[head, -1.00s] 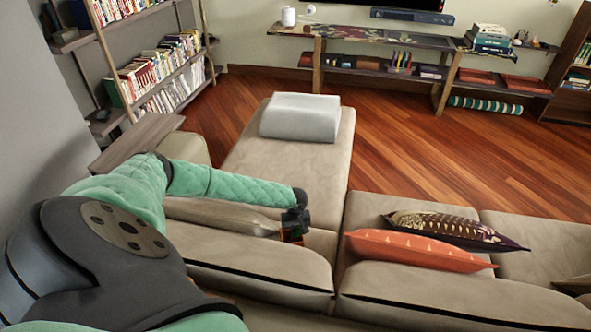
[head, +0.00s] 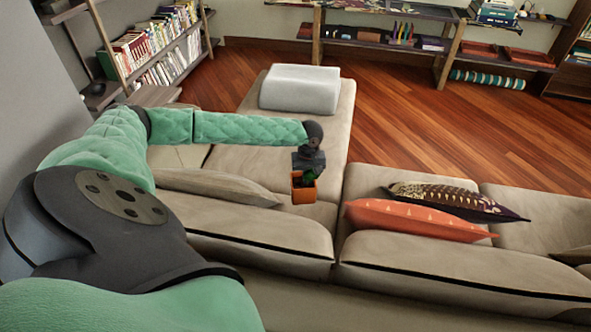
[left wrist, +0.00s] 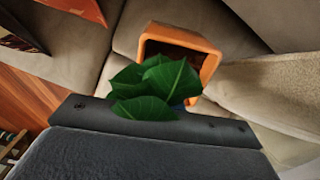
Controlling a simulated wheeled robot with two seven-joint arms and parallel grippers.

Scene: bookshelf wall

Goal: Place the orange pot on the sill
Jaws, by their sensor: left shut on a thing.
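The orange pot (head: 304,194) with a green plant (head: 308,179) hangs from my left gripper (head: 308,172), above the sofa seat near the backrest. In the left wrist view the pot (left wrist: 207,62) shows its square orange rim, with the green leaves (left wrist: 155,88) in front of the gripper (left wrist: 160,115). The leaves hide the fingertips, so the exact grasp point is not clear. No sill can be made out in these views. My right gripper is not in view.
A beige sofa (head: 420,270) fills the foreground, with an orange cushion (head: 415,220) and a dark patterned cushion (head: 455,201) to the right. A grey block cushion (head: 300,89) lies on the chaise. A bookshelf (head: 165,55) stands at the left; wood floor (head: 430,125) is open beyond.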

